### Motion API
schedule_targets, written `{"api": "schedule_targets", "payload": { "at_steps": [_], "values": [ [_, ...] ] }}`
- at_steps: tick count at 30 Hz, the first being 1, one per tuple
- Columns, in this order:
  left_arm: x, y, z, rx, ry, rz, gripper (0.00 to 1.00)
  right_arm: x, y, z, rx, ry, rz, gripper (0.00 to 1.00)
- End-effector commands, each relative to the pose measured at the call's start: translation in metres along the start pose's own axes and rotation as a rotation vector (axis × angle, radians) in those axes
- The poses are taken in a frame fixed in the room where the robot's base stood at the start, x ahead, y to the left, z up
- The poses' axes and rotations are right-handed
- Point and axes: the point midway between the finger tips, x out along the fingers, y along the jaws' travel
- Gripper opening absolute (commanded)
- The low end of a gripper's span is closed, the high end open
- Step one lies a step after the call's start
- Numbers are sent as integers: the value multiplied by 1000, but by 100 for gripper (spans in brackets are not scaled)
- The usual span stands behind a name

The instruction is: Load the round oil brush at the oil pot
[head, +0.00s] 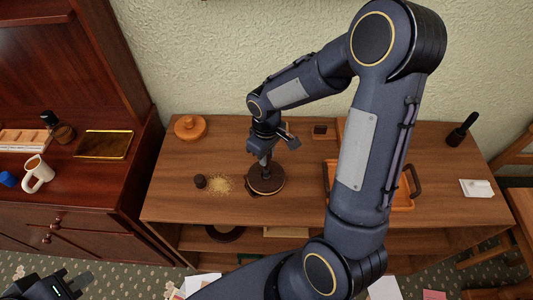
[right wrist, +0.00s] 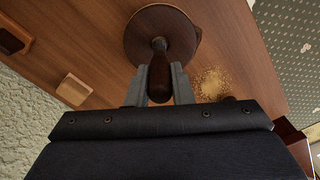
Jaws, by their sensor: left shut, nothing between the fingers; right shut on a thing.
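My right gripper (head: 264,160) is shut on a dark brown handle, which shows between the fingers in the right wrist view (right wrist: 160,75). The handle meets a round, dark brown disc (head: 266,182) on the wooden table; the disc also shows in the right wrist view (right wrist: 148,28). This looks like the round oil brush, perhaps at the oil pot; I cannot tell where brush ends and pot begins, or whether bristles touch oil. My left gripper (head: 78,284) is shut and empty at the bottom left, away from the table.
A small dark jar (head: 200,181) stands beside scattered yellow crumbs (head: 219,185). A round orange-brown lidded pot (head: 190,127) is at back left. An orange tray (head: 402,204) lies partly behind my right arm. A black bottle-like object (head: 462,130) and white item (head: 477,188) are at right.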

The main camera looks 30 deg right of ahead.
Motion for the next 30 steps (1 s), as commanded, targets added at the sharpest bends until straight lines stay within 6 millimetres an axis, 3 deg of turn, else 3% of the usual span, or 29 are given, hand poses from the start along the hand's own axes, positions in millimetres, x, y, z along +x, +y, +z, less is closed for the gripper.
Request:
{"api": "schedule_targets", "payload": {
  "at_steps": [30],
  "values": [
    [6, -3, 3, 0, 0, 0, 0, 8, 0, 0, 0, 0, 0, 0]
  ]
}}
